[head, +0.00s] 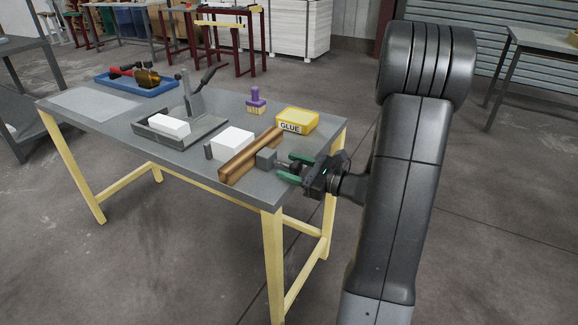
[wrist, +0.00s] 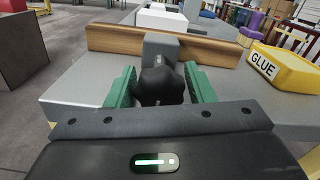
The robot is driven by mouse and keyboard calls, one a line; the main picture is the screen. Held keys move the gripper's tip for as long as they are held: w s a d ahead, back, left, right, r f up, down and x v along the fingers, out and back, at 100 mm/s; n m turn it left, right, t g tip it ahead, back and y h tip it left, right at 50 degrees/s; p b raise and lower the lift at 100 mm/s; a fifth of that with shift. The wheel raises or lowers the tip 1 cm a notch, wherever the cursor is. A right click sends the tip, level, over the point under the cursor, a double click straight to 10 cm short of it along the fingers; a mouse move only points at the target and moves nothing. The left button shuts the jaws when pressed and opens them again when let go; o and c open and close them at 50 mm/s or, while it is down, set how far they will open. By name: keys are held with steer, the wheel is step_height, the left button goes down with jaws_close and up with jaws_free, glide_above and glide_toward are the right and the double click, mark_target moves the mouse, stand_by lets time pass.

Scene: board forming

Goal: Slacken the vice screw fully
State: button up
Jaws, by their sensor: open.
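The vice shows as a grey block (head: 266,158) against a long brown wooden bar (head: 247,160) near the table's right front corner. In the wrist view, the grey block (wrist: 161,48) stands in front of the bar (wrist: 105,38). A dark rounded knob, apparently the vice screw's handle (wrist: 162,88), sits on my side of the block. My gripper (head: 292,168) reaches in from the right at the table edge. In the wrist view its green fingers (wrist: 161,84) are open, one on each side of the knob. Contact with the knob is not clear.
A yellow glue box (head: 297,121) and a purple-handled brush (head: 256,101) stand behind. A white block (head: 233,141) is beyond the bar. A blue tray (head: 120,85) with tools lies at the far left.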

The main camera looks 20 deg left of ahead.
steer(key=s+d+p, duration=0.1)
steer(key=d, duration=1.1)
steer(key=shift+d, duration=0.3)
steer(key=a, duration=0.9)
steer(key=w+a+b, duration=0.1)
steer(key=a, duration=0.3)
steer(key=shift+a, duration=0.4)
